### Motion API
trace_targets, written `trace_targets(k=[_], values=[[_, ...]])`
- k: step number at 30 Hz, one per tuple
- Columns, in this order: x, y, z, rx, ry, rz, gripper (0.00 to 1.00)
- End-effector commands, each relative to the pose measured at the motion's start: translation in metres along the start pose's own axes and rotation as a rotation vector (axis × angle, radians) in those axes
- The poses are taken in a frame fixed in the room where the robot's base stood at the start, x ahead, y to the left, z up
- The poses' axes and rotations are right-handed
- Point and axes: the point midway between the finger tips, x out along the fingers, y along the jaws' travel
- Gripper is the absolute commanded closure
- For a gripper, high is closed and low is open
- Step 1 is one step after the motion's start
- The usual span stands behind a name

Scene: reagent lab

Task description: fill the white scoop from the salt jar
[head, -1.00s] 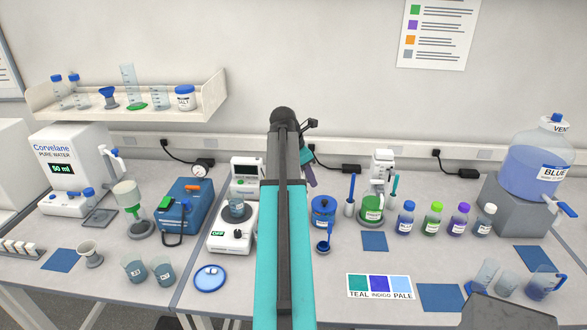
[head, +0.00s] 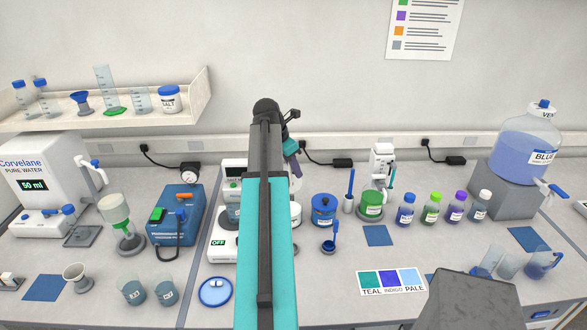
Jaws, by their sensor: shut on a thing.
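The salt jar (head: 170,99) is white with a blue lid and a SALT label; it stands upright at the right end of the wall shelf, lid on. My gripper (head: 293,160) is right of the jar and lower in the picture, mostly behind my arm. A small white piece (head: 296,214) shows below it at my arm's right edge. It looks like part of the white scoop held in my gripper; the rest is hidden. The fingertips are not clear.
The shelf (head: 190,113) also holds bottles, a blue funnel and cylinders left of the jar. Several small bottles stand at right. The wall between shelf and arm is clear.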

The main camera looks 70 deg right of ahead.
Motion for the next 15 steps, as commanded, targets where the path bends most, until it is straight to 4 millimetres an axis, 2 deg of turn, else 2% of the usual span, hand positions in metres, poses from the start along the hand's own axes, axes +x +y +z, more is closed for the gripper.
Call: trace_targets(k=[15], values=[[0.0097, -0.0028, 0.0023, 0.008, 0.000, -0.003, 1.00]])
